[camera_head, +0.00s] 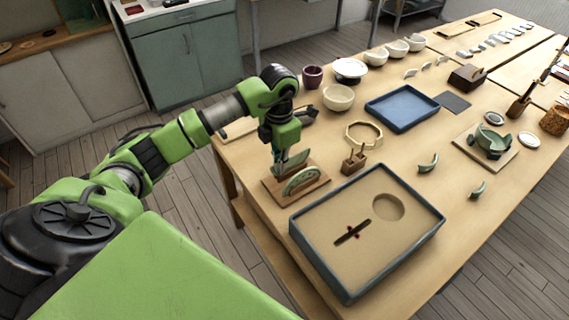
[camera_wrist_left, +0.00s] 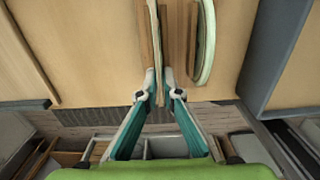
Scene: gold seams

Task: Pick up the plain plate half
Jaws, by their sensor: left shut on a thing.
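A wooden rack (camera_head: 270,189) near the table's left edge holds two green plate halves on edge. The front plate half (camera_head: 303,180) shows its face. The rear plate half (camera_head: 293,161) stands behind it, partly hidden by my left gripper (camera_head: 281,165). In the left wrist view, my left gripper (camera_wrist_left: 161,88) is shut on the rear plate half, whose thin edge lies between the fingertips and the rack's slats. The front plate half (camera_wrist_left: 207,42) is apart, to the right of the fingers there. I cannot make out surface markings on the held half. My right gripper is not in view.
A large blue-rimmed sand tray (camera_head: 333,273) stands close in front of the rack. A small wooden block holder (camera_head: 352,164) and a gold-seamed ring (camera_head: 363,136) stand right of it. A blue tray (camera_head: 402,107), bowls and shards lie farther back.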

